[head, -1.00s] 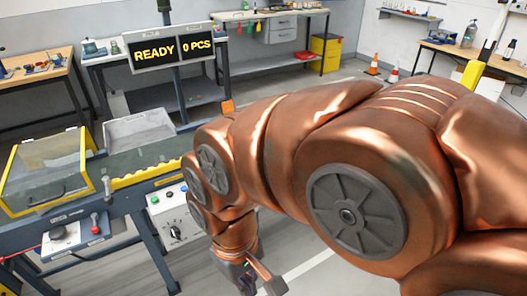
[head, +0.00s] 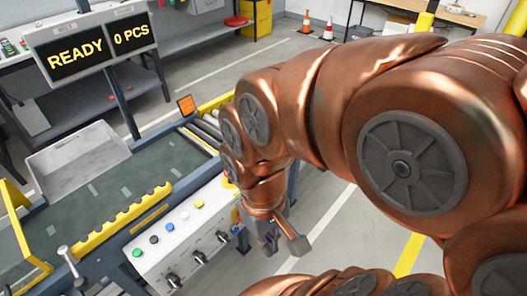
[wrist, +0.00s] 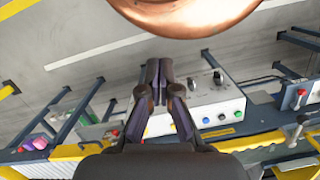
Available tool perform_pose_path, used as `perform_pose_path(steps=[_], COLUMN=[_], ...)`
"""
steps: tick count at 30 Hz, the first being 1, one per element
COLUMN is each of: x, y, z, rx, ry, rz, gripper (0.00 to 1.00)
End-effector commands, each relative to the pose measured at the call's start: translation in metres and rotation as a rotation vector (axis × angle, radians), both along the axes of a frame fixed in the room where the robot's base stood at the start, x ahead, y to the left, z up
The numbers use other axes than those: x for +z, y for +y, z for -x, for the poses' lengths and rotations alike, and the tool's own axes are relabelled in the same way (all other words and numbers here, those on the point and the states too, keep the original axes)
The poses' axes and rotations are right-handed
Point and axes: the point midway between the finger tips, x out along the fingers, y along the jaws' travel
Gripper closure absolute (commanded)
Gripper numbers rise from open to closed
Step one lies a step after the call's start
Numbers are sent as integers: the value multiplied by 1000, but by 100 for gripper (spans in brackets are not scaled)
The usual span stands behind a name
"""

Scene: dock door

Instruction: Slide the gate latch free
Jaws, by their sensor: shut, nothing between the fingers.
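I cannot make out the gate latch for certain in any view. A yellow-framed gate (head: 17,225) shows only in part at the left edge of the head view. A metal lever with a round knob (head: 64,251) stands beside it. My gripper (head: 272,243) hangs down to the right of the white control panel (head: 185,235), apart from the gate and lever. In the wrist view my gripper (wrist: 158,66) is shut and empty, its fingertips together, with the control panel (wrist: 200,115) just beyond. My own arm hides much of the right side.
A belt conveyor (head: 110,200) with a yellow toothed rail (head: 130,209) lies left of my arm. A grey tray (head: 85,160) stands behind it. A display sign (head: 85,55) rises at the back left. Floor (head: 330,205) right of the panel is open.

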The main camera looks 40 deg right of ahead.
Motion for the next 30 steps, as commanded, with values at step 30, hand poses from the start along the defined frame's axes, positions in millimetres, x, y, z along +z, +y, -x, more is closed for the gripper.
perform_pose_path(steps=[30], x=[-16], y=[31], z=[-189], rx=[49], ry=[-95], rz=[-662], gripper=[100])
